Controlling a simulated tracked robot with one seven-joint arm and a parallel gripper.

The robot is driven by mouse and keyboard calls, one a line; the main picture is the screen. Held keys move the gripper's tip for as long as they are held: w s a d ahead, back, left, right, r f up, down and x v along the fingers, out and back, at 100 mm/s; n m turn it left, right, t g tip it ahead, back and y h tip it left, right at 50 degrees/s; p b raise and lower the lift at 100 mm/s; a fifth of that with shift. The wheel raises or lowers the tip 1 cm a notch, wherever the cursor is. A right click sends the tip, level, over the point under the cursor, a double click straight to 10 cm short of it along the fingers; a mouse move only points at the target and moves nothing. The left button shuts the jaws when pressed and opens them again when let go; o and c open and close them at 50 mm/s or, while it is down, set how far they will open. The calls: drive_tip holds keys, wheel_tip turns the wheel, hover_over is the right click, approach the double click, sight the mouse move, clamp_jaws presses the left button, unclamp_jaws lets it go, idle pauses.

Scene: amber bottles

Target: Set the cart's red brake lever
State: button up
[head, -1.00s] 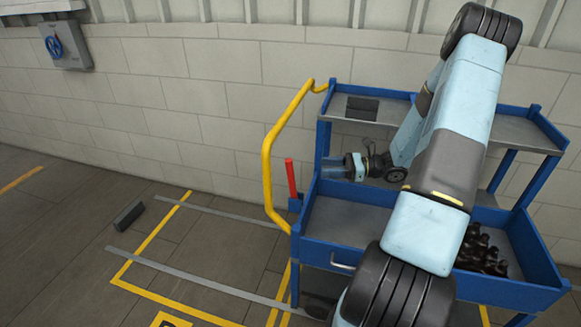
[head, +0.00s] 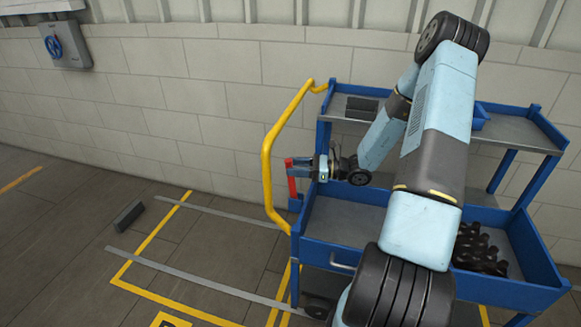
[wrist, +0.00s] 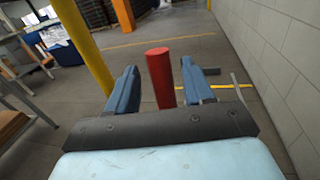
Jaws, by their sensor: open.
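The red brake lever (head: 291,182) stands upright at the left end of the blue cart (head: 330,252), beside the yellow handle. My gripper (head: 294,168) is at the lever's upper part. In the wrist view, the lever (wrist: 160,78) rises between the two open blue fingers of my gripper (wrist: 160,88), with a gap visible on each side. The lever's lower part is hidden behind the gripper body in the wrist view.
The yellow handle (head: 267,165) curves up just left of the lever, and its post shows left of the fingers in the wrist view (wrist: 86,45). Dark bottles (head: 478,250) lie in the cart's tray. A pale block wall (head: 180,100) stands behind.

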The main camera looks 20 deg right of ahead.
drive_tip(key=shift+x, duration=1.1)
drive_tip(key=shift+c, duration=0.2)
clamp_jaws()
drive_tip(key=shift+s, duration=0.1)
